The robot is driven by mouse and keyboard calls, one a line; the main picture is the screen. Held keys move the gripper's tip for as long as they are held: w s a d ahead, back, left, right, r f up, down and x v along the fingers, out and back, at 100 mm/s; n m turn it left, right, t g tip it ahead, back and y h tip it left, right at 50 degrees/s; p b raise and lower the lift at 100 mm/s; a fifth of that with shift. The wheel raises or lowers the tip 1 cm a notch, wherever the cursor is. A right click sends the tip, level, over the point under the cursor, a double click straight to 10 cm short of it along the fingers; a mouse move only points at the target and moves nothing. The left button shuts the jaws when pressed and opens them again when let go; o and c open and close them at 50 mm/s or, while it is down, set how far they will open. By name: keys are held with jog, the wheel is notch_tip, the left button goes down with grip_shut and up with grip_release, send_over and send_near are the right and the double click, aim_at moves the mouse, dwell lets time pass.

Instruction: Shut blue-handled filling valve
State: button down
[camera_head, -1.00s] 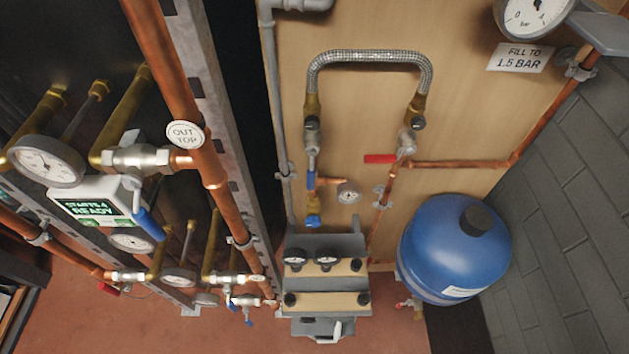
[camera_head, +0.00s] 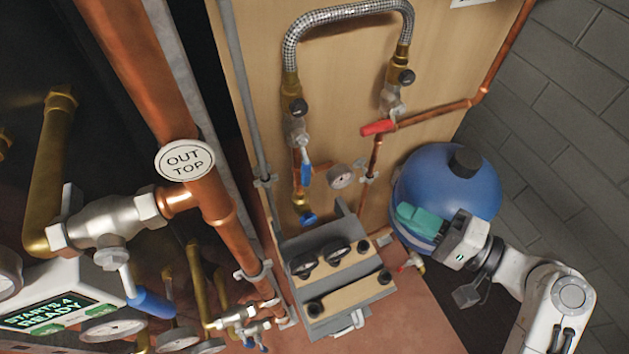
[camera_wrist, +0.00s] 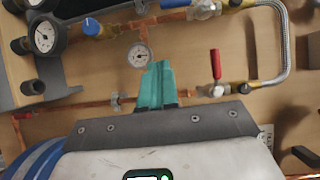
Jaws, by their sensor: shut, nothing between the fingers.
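The blue-handled filling valve (camera_head: 305,166) sits on the board below the left end of the braided hose, in the head view. Its blue lever hangs down, roughly in line with its pipe. In the wrist view, a piece of the blue lever (camera_wrist: 176,3) shows at the top edge. My gripper (camera_head: 412,215) has teal fingers and is shut and empty. In the head view it appears in front of the blue tank, right of and below the valve, well apart from it. In the wrist view the closed fingertips (camera_wrist: 158,68) appear just below the small gauge.
A red-handled valve (camera_head: 378,127) is below the hose's right end; its handle also shows in the wrist view (camera_wrist: 216,64). A small gauge (camera_head: 341,176) and blue knob (camera_head: 308,219) are near the valve. A grey unit with gauges (camera_head: 340,272) stands below. The blue tank (camera_head: 460,190) is right.

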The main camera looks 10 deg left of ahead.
jog(key=shift+w+a+r+y, duration=0.3)
jog(key=shift+a+r+y, duration=0.35)
jog(key=shift+r, duration=0.25)
jog(key=shift+a, duration=0.15)
jog(key=p, duration=0.3)
send_near(304, 162)
jog(key=w+a+f, duration=0.3)
jog(key=w+f, duration=0.1)
jog(key=shift+s+a+r, duration=0.1)
jog(key=shift+s+a, duration=0.1)
jog(key=shift+a, duration=0.75)
